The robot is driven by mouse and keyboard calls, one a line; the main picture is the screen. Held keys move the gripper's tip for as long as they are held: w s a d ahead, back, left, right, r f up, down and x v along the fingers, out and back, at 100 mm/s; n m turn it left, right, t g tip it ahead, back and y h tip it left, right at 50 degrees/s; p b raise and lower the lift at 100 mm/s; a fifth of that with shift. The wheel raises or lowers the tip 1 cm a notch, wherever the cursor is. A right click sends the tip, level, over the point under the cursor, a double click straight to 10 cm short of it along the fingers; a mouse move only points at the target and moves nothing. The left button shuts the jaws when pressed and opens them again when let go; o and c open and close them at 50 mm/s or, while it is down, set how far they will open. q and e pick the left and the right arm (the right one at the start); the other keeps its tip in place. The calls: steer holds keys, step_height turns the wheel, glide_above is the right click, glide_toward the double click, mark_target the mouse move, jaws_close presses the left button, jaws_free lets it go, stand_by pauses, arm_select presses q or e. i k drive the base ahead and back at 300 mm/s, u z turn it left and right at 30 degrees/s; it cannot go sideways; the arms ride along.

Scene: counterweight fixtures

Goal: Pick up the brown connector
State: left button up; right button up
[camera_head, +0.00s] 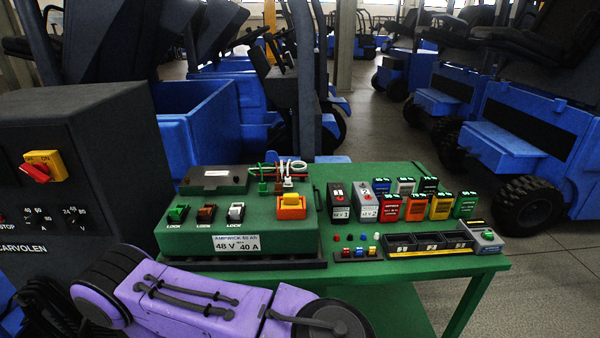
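A brown connector (206,214) sits on the sloped top of the green battery box (240,244), above a LOCK label. It stands between a green connector (177,213) and a grey-white connector (236,212). A larger orange connector (291,207) is to the right on the same box. Small cable ends in green, brown and white show near its back edge; their details are too small to tell. No gripper of mine is in view.
The box stands on a green table (425,264). Several coloured blocks, such as a red one (389,208), stand at the right behind a black tray (430,243). A dark cabinet (75,160) with a red-yellow switch is at the left. Blue forklifts stand behind.

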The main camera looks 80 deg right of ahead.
mark_target(279, 189)
steer(key=z, duration=1.75)
